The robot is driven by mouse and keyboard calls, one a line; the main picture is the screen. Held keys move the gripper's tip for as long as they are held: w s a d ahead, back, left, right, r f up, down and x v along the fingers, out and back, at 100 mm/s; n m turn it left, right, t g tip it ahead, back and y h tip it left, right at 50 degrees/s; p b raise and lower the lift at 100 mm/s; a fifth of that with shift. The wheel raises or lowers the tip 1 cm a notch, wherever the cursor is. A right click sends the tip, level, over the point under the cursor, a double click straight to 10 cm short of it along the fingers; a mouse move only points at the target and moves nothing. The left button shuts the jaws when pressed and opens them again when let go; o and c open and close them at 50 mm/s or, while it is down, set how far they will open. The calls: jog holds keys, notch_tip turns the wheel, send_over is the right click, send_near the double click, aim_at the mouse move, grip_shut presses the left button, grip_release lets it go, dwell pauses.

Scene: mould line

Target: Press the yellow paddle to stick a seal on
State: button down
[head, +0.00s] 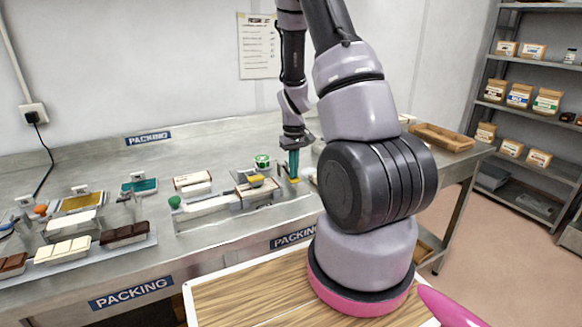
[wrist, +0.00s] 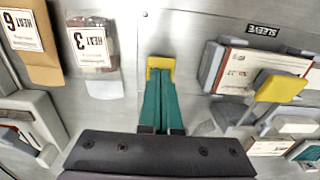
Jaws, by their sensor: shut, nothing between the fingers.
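The yellow paddle (head: 256,181) sits on top of a grey station on the steel bench, left of my gripper in the head view. In the wrist view the yellow paddle (wrist: 281,88) is at the right, on a grey lever beside a white-and-brown sleeved bar. My gripper (head: 293,178) points down beside the station, its teal fingers together and empty. In the wrist view the gripper (wrist: 160,66) shows a yellow piece at its finger ends, which looks like the tips. The fingers are apart from the paddle. I cannot see a seal clearly.
A green-topped roll (head: 262,161) stands behind the station. Chocolate bars on a tray (head: 95,257) lie at the left. In the wrist view, a labelled pack (wrist: 93,52) and a brown pack (wrist: 30,40) lie left of the fingers. A wooden tray (head: 443,137) is at the bench's right end.

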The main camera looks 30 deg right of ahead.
notch_tip(320, 180, up, 10)
dwell(1.3)
dwell(0.4)
jog(key=s+a+r+m+t, duration=0.1)
jog(key=s+a+r+t, duration=0.1)
jog(key=s+a+r, duration=0.2)
jog(key=s+a+r+m+t+y, duration=0.1)
jog(key=s+a+r+m+t, duration=0.1)
jog(key=s+a+r, duration=0.3)
jog(key=s+a+r+m+t+y, duration=0.1)
jog(key=s+a+r+t, duration=0.2)
jog(key=s+r, duration=0.7)
notch_tip(320, 180, up, 7)
jog(key=shift+s+a+r+m, duration=0.1)
jog(key=shift+s+a+m, duration=0.25)
jog(key=shift+a, duration=0.35)
jog(key=c, duration=1.5)
grip_release()
jog(key=shift+c, duration=0.2)
